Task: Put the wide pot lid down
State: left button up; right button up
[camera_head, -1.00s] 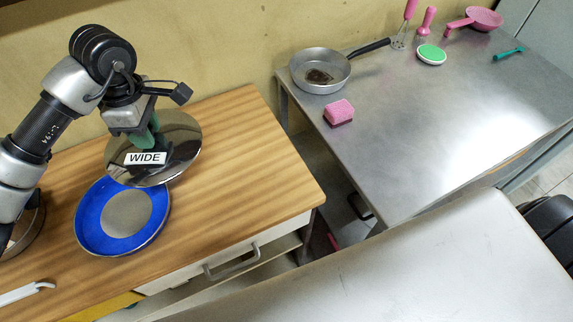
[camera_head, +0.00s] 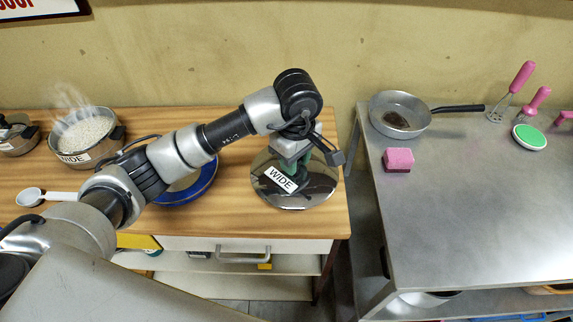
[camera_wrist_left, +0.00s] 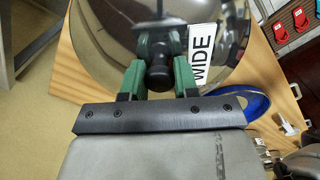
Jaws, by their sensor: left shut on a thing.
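The wide pot lid (camera_head: 318,188) is a shiny metal disc with a white label reading WIDE. It is at the right end of the wooden counter (camera_head: 235,222) in the head view; whether it touches the wood I cannot tell. My left gripper (camera_head: 287,172) is above the lid and shut on its black knob. In the left wrist view the green fingertips (camera_wrist_left: 158,75) stand on both sides of the knob, with the lid (camera_wrist_left: 110,25) beyond. My right gripper is not in view.
A blue-rimmed plate (camera_head: 205,185) is left of the lid, partly behind my arm. A steaming pot labelled WIDE (camera_head: 75,158) stands further left. A gap separates the counter from the steel table (camera_head: 470,210), which holds a frying pan (camera_head: 420,125) and a pink sponge (camera_head: 398,160).

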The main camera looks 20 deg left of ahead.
pick_arm(q)
jog(key=w+a+f, duration=0.3)
jog(key=shift+w+a, duration=0.1)
jog(key=shift+a, duration=0.1)
notch_tip(320, 180, down, 3)
jog(key=shift+f+p, duration=0.1)
jog(key=shift+p, duration=0.45)
jog(key=shift+f, duration=0.35)
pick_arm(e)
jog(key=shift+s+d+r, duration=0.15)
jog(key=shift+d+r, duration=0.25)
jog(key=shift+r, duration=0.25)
pick_arm(q)
jog(key=shift+f, duration=0.1)
jog(key=o, duration=1)
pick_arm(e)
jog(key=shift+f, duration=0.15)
